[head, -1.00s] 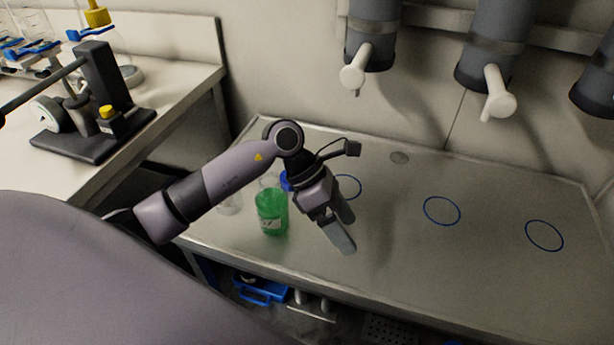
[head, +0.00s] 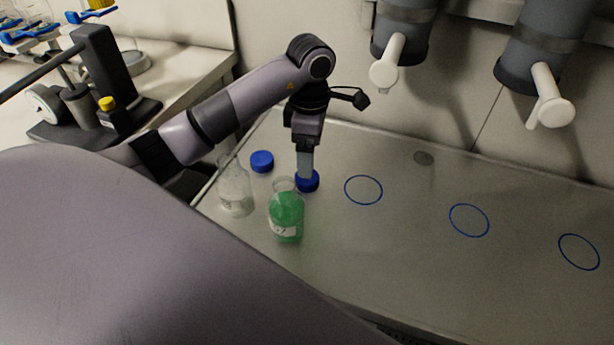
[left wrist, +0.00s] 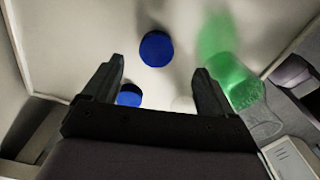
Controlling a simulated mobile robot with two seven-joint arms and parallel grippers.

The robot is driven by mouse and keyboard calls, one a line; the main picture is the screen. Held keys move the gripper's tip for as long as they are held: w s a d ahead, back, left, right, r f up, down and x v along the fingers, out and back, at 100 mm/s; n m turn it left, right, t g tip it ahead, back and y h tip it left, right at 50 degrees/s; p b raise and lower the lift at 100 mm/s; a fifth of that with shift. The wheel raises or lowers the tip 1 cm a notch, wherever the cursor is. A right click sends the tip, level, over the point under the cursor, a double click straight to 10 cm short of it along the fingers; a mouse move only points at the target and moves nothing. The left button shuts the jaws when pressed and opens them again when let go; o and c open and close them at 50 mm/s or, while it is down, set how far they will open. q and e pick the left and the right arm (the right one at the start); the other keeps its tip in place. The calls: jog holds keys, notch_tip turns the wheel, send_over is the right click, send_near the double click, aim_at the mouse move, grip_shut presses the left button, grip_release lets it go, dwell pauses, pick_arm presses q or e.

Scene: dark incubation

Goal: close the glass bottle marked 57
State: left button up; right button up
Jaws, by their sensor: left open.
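A glass bottle with green liquid (head: 286,217) stands upright and uncapped on the metal surface. Its white label shows a 7; the rest is hard to read. It also appears in the left wrist view (left wrist: 240,85), right of the fingers. A blue cap (head: 307,182) lies behind it, beneath my left gripper (head: 305,172). A second blue cap (head: 262,161) lies farther left. The left wrist view shows my left gripper (left wrist: 159,66) open and empty, one blue cap (left wrist: 156,48) just beyond the fingertips and another (left wrist: 130,95) lower between the fingers. My right gripper is not visible.
A clear uncapped bottle (head: 235,190) stands left of the green one. Blue rings (head: 364,190) mark the surface to the right, which is clear. Grey cylinders with white spouts (head: 388,66) hang on the back wall. A stand with a dark base (head: 55,132) is at left.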

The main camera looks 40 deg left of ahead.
aim_at(304, 185)
pick_arm(q)
jog(key=shift+f, duration=0.1)
jog(key=shift+f, duration=0.75)
jog(key=shift+w+a+f, duration=0.1)
jog(key=shift+f, duration=1.3)
jog(key=shift+w+a+f, duration=0.1)
jog(key=shift+f, duration=1.25)
jog(key=c, duration=1.1)
